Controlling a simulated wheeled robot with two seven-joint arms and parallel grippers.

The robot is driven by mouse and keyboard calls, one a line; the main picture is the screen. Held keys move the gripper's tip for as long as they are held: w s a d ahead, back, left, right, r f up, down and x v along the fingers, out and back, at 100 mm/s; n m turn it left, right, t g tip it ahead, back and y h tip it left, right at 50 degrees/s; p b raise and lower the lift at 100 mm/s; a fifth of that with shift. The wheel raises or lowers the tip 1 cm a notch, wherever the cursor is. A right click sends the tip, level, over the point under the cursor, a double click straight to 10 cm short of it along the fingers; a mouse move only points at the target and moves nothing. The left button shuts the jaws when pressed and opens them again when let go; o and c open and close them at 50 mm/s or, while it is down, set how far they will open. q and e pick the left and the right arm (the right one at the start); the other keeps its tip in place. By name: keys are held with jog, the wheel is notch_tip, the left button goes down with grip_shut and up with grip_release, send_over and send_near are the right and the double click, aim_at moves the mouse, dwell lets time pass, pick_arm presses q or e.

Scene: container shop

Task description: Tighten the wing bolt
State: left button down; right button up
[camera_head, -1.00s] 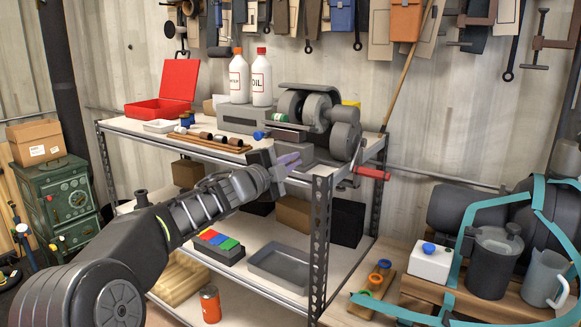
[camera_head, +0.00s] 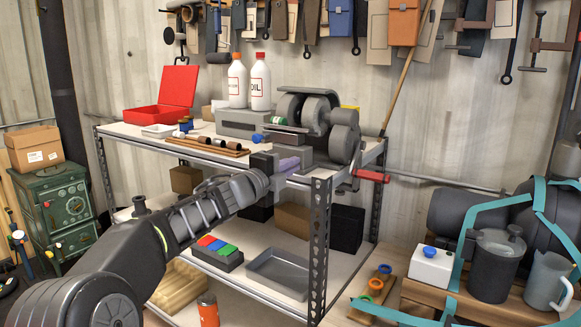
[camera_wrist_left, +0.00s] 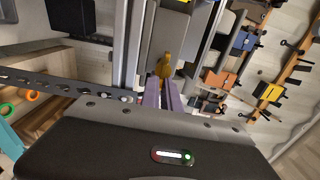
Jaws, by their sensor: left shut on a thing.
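The wing bolt (camera_wrist_left: 164,66) is a small brass-yellow piece in the left wrist view, at the tips of my left gripper's purple fingers. My left gripper (camera_wrist_left: 163,82) is shut on it. In the head view my left gripper (camera_head: 290,163) is at the front of the grey grinder machine (camera_head: 318,112) on the shelf's top, near its right front corner. The bolt is hidden there by the fingers and the machine's base. My right gripper is in neither view.
Two white bottles (camera_head: 259,82) and an open red box (camera_head: 176,93) stand on the shelf's top. A red-handled crank (camera_head: 372,176) sticks out at the right. The metal shelf post (camera_head: 319,245) is just below my left gripper. A teal-edged bench with jugs stands at the right.

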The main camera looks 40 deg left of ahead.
pick_arm(q)
jog(key=c, duration=1.6)
grip_release()
jog(key=shift+s, duration=0.15)
jog(key=s, duration=0.7)
jog(key=shift+s+b, duration=0.3)
jog(key=shift+b, duration=0.05)
jog(key=shift+f, duration=0.1)
